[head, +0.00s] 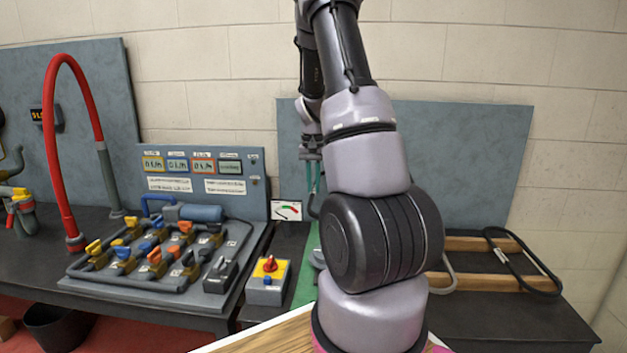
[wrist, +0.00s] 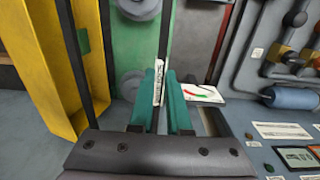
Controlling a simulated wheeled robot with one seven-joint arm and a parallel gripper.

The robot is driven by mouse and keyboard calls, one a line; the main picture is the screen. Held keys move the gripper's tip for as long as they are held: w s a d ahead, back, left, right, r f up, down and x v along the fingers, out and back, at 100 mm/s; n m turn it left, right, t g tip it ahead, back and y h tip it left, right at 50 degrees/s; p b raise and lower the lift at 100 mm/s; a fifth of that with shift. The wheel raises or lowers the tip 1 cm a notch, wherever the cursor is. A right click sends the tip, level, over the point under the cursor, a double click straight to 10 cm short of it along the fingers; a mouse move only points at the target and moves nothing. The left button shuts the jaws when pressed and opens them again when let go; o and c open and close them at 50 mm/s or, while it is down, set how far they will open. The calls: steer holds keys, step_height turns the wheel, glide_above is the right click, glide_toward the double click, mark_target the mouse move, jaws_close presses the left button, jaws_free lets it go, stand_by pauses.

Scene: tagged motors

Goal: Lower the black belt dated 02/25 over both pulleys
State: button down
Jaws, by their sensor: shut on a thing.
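My gripper (wrist: 167,100) has its teal fingers shut on a black belt (wrist: 166,40) with a white tag (wrist: 158,84); the tag's print is too small to read. The belt's strands extend up the wrist view, with a long black strand also at left. Two round grey pulleys sit on a green plate (wrist: 128,40): one pulley (wrist: 137,8) at the top, the other pulley (wrist: 132,82) left of the fingers. The belt appears apart from them, but its height is unclear. In the head view my gripper (head: 313,178) is above the bench, and my arm hides much of the plate (head: 303,270).
A yellow guard (wrist: 45,70) stands left of the pulleys in the wrist view. A gauge (head: 286,210) and a red-knobbed switch box (head: 267,281) are nearby. A wooden rack (head: 478,244) at right holds another tagged black belt (head: 541,283). A hose manifold (head: 160,255) fills the left bench.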

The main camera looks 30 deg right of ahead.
mark_target(313, 190)
steer(key=shift+f, duration=7.35)
steer(key=c, duration=0.8)
jaws_free()
step_height(313, 190, up, 11)
steer(key=shift+f, duration=0.1)
